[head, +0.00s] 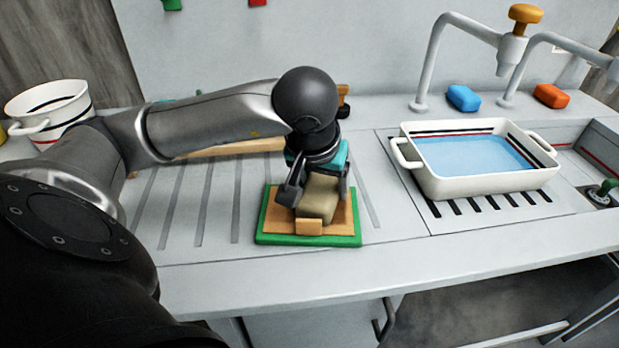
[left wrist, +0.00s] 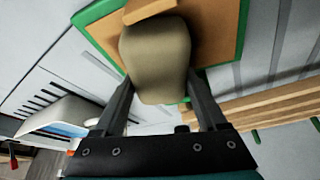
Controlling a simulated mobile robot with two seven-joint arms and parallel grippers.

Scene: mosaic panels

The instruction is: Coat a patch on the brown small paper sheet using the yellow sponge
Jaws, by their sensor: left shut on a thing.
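A beige-yellow sponge block (head: 318,203) is held between the fingers of my left gripper (head: 316,192), low over the brown paper sheet (head: 281,215). In the left wrist view the sponge (left wrist: 155,60) fills the space between the two fingers. The sheet lies on a green board (head: 300,241) on the counter. A small lighter orange rectangle (head: 309,227) shows at the sheet's front edge, just in front of the sponge. The sponge hides the middle of the sheet, and I cannot tell whether it touches the sheet. My right gripper is not in view.
A white basin of water (head: 425,183) stands to the right, with taps behind it. A blue block (head: 463,98) and an orange block (head: 551,95) lie at the back. A white container (head: 72,103) is at the left. A wooden bar (head: 230,148) lies behind the board.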

